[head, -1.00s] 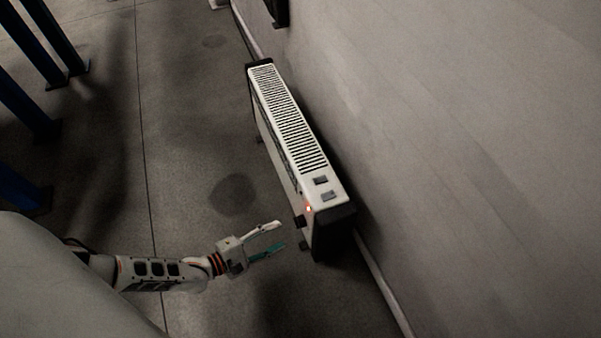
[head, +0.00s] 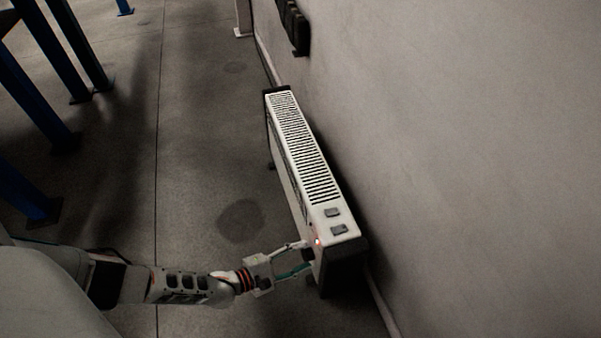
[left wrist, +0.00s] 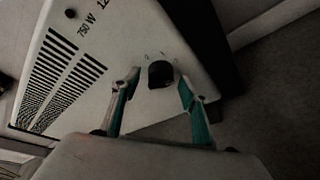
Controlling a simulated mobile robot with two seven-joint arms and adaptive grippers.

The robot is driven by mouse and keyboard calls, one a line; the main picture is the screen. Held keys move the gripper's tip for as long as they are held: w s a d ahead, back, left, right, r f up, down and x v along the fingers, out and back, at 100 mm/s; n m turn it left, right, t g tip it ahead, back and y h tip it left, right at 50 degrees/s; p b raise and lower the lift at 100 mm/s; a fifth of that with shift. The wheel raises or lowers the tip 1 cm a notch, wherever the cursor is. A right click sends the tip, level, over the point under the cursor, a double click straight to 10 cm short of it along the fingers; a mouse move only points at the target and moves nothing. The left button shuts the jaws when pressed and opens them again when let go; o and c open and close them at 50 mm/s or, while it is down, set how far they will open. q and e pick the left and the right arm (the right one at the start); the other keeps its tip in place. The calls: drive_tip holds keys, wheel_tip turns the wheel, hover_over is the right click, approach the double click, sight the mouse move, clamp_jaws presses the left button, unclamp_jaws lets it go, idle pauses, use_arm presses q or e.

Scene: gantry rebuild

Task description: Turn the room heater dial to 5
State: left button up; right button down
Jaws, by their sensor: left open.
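The room heater (head: 306,160) is a long white unit with black ends and a slotted top, standing on the floor along the wall. Its black dial (left wrist: 161,74) sits on the white front face (left wrist: 110,60) in the left wrist view, with small markings around it that are too small to read. My left gripper (head: 306,256) is open at the heater's near end. In the left wrist view its two green-and-white fingers (left wrist: 158,86) stand on either side of the dial, with a gap on each side. My right gripper is not in view.
Blue posts (head: 35,95) stand at the left. The floor (head: 205,150) between is clear.

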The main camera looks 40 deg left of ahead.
use_arm(q)
drive_tip(key=c, duration=1.1)
drive_tip(key=shift+f, duration=0.1)
drive_tip(key=shift+s+m+t+y, duration=0.15)
drive_tip(key=shift+m+t, duration=0.4)
drive_tip(key=shift+m, duration=0.7)
drive_tip(key=shift+w+m+t+y, duration=0.1)
drive_tip(key=shift+m+t+y, duration=0.3)
drive_tip(key=shift+m, duration=0.85)
drive_tip(key=shift+s+f+m+t, duration=0.1)
drive_tip(key=shift+m+t, duration=0.15)
drive_tip(key=shift+m, duration=0.15)
drive_tip(key=o, duration=1.1)
